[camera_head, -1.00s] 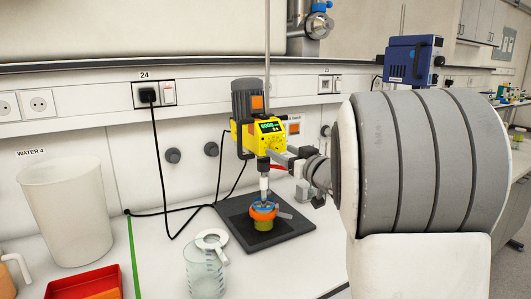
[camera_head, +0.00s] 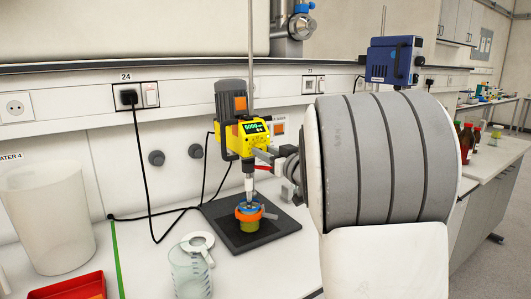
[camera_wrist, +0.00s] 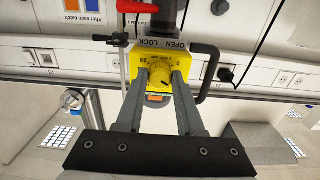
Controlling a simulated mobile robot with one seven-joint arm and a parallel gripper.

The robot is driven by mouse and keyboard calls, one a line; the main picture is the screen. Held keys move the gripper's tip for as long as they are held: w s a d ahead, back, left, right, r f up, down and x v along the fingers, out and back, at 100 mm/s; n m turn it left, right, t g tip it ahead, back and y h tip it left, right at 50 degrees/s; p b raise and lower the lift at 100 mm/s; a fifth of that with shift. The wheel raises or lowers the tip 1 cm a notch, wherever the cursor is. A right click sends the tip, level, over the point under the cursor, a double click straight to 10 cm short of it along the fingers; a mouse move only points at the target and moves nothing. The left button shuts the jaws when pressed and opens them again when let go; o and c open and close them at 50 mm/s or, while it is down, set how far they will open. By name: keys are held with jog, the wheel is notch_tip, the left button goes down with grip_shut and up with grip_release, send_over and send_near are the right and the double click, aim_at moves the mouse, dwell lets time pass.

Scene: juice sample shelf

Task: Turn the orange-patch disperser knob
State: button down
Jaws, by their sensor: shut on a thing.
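The disperser (camera_head: 232,143) is a yellow unit with a grey motor, an orange patch (camera_head: 241,103) and a lit green display (camera_head: 254,128) that appears to read 5000. It hangs on a stand rod over the work spot. In the wrist view its yellow face shows a round knob (camera_wrist: 160,79) with "24" and "0" marks beside it. My gripper (camera_wrist: 161,84) is shut on this knob, with one grey finger on each side. In the head view my gripper (camera_head: 271,156) reaches the disperser's right side, and the knob is hidden there.
Below the disperser's shaft, a vessel with an orange ring (camera_head: 248,216) stands on a black base plate (camera_head: 273,232). A black cord runs down the wall.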

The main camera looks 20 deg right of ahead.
jog(key=shift+n, duration=0.3)
jog(key=shift+d+n+b, duration=0.1)
jog(key=shift+n+b, duration=3.55)
jog(key=shift+n, duration=2.05)
jog(key=c, duration=0.5)
grip_release()
